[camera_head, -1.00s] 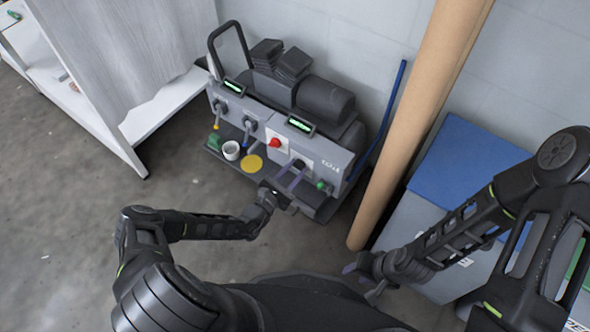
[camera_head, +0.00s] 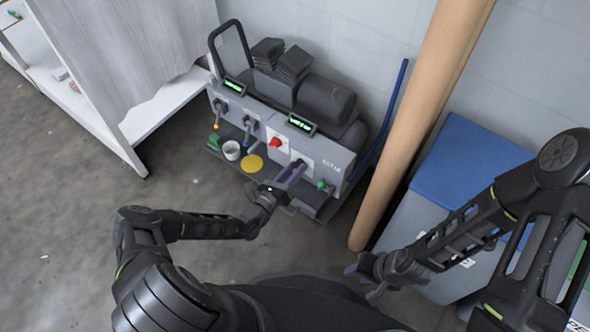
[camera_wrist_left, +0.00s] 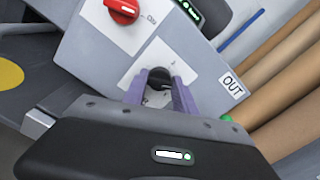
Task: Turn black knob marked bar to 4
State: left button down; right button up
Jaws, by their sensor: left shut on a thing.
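The black knob (camera_wrist_left: 160,79) sits on a white plate on the grey machine's front panel, seen in the left wrist view. My left gripper (camera_wrist_left: 160,92) has its two purple fingers on either side of the knob, shut on it. In the head view my left gripper (camera_head: 291,172) reaches the right part of the panel, and its fingers hide most of the knob. The scale marks around the knob are too small or covered to read. My right gripper (camera_head: 362,275) hangs low at the right, away from the machine; its finger opening is unclear.
A red knob (camera_wrist_left: 123,9) is beside the black one. A white cup (camera_head: 231,151), a yellow disc (camera_head: 252,164) and a green block (camera_head: 215,142) rest on the machine's shelf. Brown rolls (camera_head: 408,130) stand to the right, near a blue-topped box (camera_head: 462,170).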

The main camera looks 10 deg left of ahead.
dwell(0.4)
pick_arm(q)
jog(key=c, duration=1)
grip_release()
jog(key=shift+s+a, duration=0.25)
jog(key=shift+s, duration=0.2)
jog(key=p+v, duration=0.2)
jog(key=v, duration=0.4)
jog(key=shift+s, duration=0.4)
